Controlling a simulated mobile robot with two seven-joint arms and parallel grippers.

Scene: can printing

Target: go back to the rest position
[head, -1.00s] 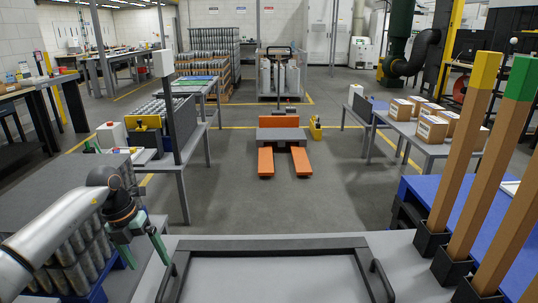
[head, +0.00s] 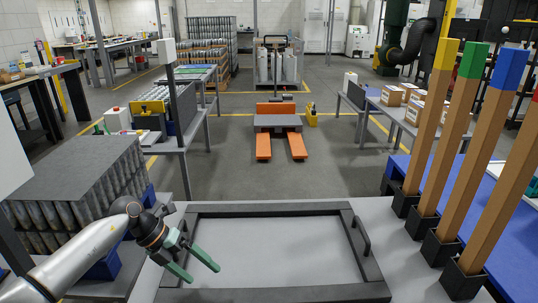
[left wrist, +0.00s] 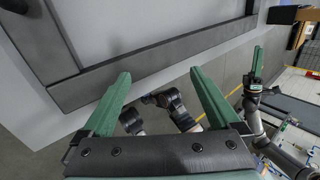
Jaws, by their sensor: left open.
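My left gripper (head: 203,273) is at the lower left of the head view, over the near left part of a dark-framed grey tray (head: 270,208). Its green fingers are apart with nothing between them. The left wrist view also shows the open fingers (left wrist: 160,75), with the tray's dark edge beyond them. At the right of that view another green-fingered gripper (left wrist: 257,62) on a grey arm shows, apparently my right one; its opening is unclear. My right gripper is not in the head view.
Upright posts with yellow (head: 446,55), green and blue tops stand in black holders at the right. A stack of cans (head: 75,190) under a grey sheet stands at the left. An orange pallet jack (head: 278,122) stands on open floor ahead.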

